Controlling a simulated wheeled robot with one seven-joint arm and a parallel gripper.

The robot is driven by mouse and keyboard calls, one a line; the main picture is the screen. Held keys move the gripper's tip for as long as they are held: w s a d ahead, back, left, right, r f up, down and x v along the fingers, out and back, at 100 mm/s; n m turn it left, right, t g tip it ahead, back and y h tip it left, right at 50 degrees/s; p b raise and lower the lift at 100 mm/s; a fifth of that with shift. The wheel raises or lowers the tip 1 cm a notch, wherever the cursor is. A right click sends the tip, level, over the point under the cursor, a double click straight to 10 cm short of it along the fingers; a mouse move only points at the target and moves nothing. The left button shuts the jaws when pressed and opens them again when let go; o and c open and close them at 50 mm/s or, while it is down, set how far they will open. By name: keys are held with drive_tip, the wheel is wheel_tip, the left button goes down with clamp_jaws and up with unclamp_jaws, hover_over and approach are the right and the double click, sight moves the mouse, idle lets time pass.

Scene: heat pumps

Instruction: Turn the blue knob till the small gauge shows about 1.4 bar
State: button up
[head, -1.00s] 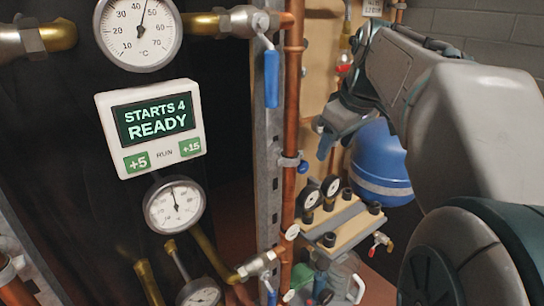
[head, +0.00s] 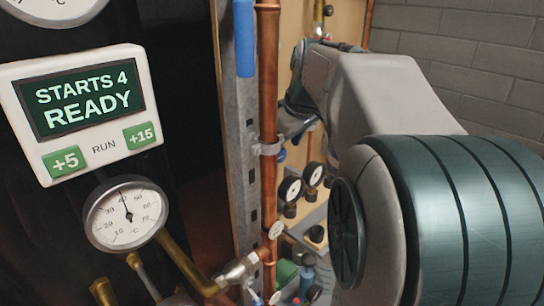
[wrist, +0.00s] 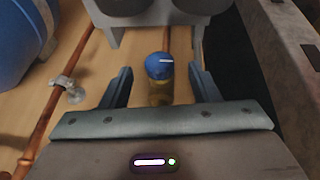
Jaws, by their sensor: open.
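My gripper (wrist: 160,76) is open, with one finger on each side of the knob and visible gaps between. In the head view, my gripper is mostly hidden behind my arm and the copper pipe. A blue part (head: 282,155) shows just right of that pipe; I cannot tell if it is the same knob.
A vertical copper pipe (head: 267,100) and a grey slotted rail (head: 238,150) stand left of my arm. Two black gauges (head: 290,188) are behind. A display box (head: 90,105) reads "STARTS 4 READY". A blue vessel (wrist: 22,40) lies left in the wrist view.

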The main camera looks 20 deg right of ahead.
sight(283, 154)
drive_tip(key=shift+b+x, duration=0.45)
drive_tip(key=shift+x, duration=1.25)
drive_tip(key=c, duration=1)
drive_tip(key=shift+d+r+p, duration=0.1)
drive_tip(key=shift+r+p, duration=0.05)
drive_tip(key=shift+p, duration=0.25)
